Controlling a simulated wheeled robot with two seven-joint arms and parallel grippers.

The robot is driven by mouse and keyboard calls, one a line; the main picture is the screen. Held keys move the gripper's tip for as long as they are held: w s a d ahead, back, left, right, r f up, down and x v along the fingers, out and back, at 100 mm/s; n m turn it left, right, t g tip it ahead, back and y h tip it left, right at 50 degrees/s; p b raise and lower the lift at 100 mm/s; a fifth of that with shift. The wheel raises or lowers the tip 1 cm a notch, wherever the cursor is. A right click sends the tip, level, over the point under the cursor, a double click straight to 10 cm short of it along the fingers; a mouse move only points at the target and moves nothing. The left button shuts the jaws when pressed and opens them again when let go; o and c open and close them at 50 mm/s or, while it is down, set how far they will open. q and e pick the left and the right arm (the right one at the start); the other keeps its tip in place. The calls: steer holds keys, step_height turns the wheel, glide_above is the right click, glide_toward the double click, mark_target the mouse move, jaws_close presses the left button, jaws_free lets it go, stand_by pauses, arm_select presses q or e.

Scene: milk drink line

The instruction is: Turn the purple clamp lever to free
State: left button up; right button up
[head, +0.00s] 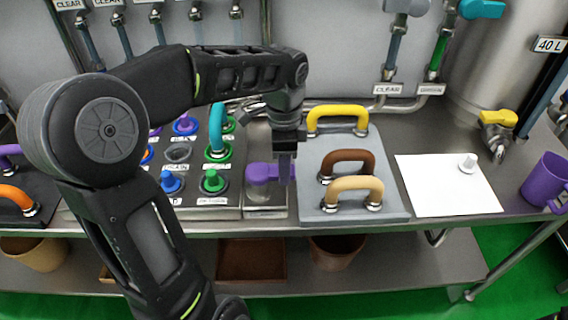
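The purple clamp lever (262,173) sits on a small metal plate (265,200) at the front of the bench, between the knob panel and the grey handle board. It lies roughly level, pointing right. My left gripper (286,170) points down at the lever's right end, and its fingers overlap that end in the picture. The fingers are seen edge-on, so I cannot tell whether they are open or closed on the lever. My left arm covers part of the knob panel. My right gripper is not in view.
The grey board (345,218) with yellow (337,111), brown (347,157) and tan handles (354,184) stands close right of the gripper. A green knob (212,181) is to its left. A white sheet (440,190) and a purple mug (543,182) are farther right.

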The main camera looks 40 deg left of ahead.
arm_select(q)
jaws_close()
stand_by(1.0)
